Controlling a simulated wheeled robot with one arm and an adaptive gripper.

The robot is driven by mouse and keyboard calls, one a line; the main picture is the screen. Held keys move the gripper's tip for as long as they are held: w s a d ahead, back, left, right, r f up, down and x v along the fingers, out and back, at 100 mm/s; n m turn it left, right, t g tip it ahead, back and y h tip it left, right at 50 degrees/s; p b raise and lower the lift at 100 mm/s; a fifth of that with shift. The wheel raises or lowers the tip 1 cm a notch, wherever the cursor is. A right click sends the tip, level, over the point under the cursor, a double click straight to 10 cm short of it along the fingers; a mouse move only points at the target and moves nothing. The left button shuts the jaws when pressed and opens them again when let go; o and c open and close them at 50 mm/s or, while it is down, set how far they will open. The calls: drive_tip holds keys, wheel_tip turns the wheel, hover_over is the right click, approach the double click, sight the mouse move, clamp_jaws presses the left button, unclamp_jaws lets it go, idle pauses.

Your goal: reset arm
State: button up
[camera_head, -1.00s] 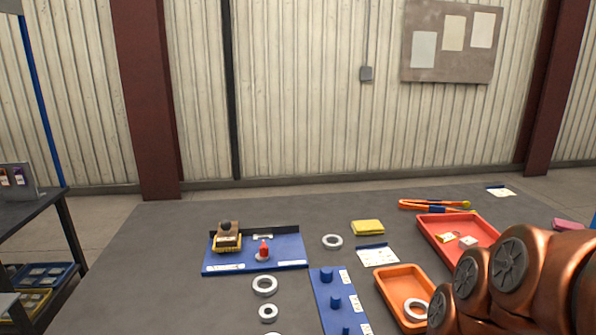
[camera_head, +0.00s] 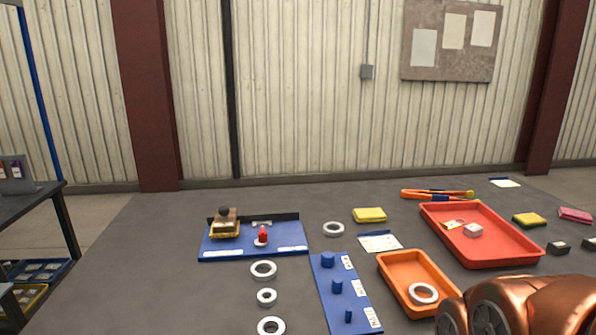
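My copper-coloured arm (camera_head: 535,308) shows at the bottom right corner, low over the table's near right part. Only its rounded joint housings are visible. My gripper is outside the picture, so its state does not show.
The grey table (camera_head: 180,295) holds a blue fixture board (camera_head: 285,243), a blue peg board (camera_head: 330,300), several white rings (camera_head: 263,270), an orange tray (camera_head: 390,262) with a ring, and a red tray (camera_head: 500,258). A yellow sponge (camera_head: 369,215) lies behind. The table's left side is clear.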

drive_tip(key=shift+w+b+x, duration=0.45)
drive_tip(key=shift+b+x, duration=1.35)
drive_tip(key=shift+x, duration=0.45)
drive_tip(key=s+p+v, duration=0.2)
drive_tip(key=p+v, duration=0.8)
drive_tip(key=v, duration=0.1)
drive_tip(key=s+r+p+v, duration=0.1)
drive_tip(key=s+p+v, duration=0.1)
drive_tip(key=p+v, duration=0.9)
drive_tip(key=shift+s+t+p, duration=0.3)
drive_tip(key=shift+s, duration=0.2)
drive_tip(key=shift+r, duration=0.1)
